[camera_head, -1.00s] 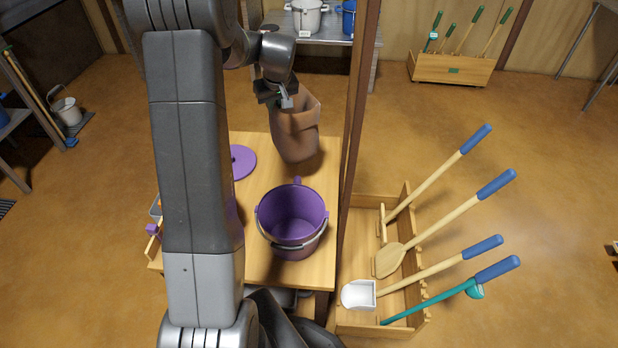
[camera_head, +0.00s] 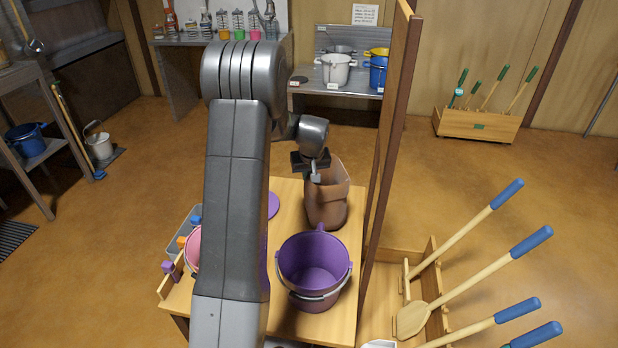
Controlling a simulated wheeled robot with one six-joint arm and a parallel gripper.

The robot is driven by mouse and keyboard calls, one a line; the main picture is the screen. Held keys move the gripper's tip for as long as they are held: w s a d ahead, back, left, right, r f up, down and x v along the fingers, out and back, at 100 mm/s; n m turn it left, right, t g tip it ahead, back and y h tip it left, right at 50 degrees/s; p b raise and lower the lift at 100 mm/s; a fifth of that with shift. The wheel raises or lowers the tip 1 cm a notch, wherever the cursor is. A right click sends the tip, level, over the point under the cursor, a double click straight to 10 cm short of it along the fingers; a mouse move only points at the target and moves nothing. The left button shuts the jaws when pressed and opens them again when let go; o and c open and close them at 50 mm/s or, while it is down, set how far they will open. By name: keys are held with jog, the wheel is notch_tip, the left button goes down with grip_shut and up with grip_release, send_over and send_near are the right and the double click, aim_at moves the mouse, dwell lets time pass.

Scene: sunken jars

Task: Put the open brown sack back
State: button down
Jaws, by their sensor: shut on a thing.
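The open brown sack (camera_head: 328,205) is upright at the far right part of the wooden table (camera_head: 288,222), behind the purple bucket. My gripper (camera_head: 315,176) is shut on the sack's rim at its left side. The sack's bottom looks to be at or just above the table top; I cannot tell whether it touches. My arm hides part of the table's left side.
A purple bucket (camera_head: 314,268) with a metal handle stands in front of the sack. A purple lid (camera_head: 273,204) lies partly behind my arm. A wooden post (camera_head: 392,130) rises close on the right. A rack of blue-ended tools (camera_head: 433,300) stands beyond it.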

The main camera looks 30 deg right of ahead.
jog(key=shift+f, duration=0.35)
jog(key=c, duration=1.9)
grip_release()
jog(key=shift+f, duration=0.15)
jog(key=shift+c, duration=0.2)
jog(key=o, duration=0.4)
jog(key=shift+o, duration=0.2)
jog(key=shift+r, duration=0.2)
jog(key=shift+r, duration=0.25)
jog(key=p+v, duration=0.1)
jog(key=v, duration=1)
jog(key=shift+s+r+p, duration=0.15)
jog(key=shift+r+p, duration=0.1)
jog(key=shift+p, duration=0.05)
jog(key=shift+a, duration=0.1)
